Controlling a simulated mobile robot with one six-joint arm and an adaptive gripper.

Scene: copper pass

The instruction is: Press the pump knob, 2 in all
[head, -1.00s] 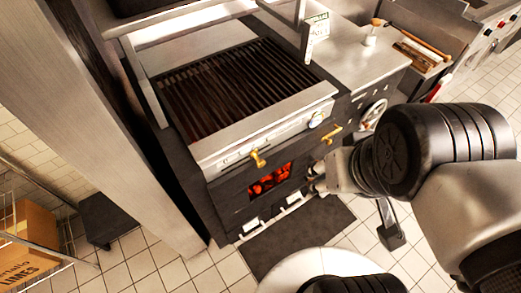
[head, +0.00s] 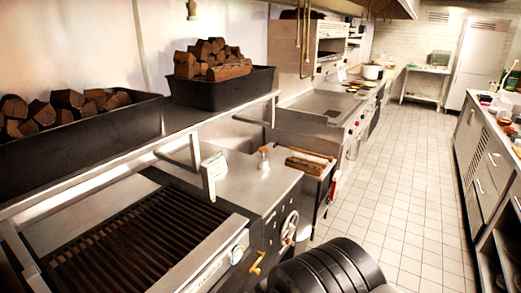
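A small upright fitting with a pale body and an orange-brown top (head: 264,160) stands on the steel counter (head: 240,185) right of the grill. It looks like the pump knob, but it is too small to be sure. Nothing touches it. My gripper is out of view; only a dark joint of my arm shows at the bottom edge, below and to the right of the counter.
The grill (head: 130,245) is at lower left. A shelf above it holds black trays of firewood (head: 222,85). A small sign (head: 214,170) stands by the grill. A handwheel (head: 290,227) and yellow handle (head: 257,264) are on the front. The tiled aisle (head: 400,190) is clear.

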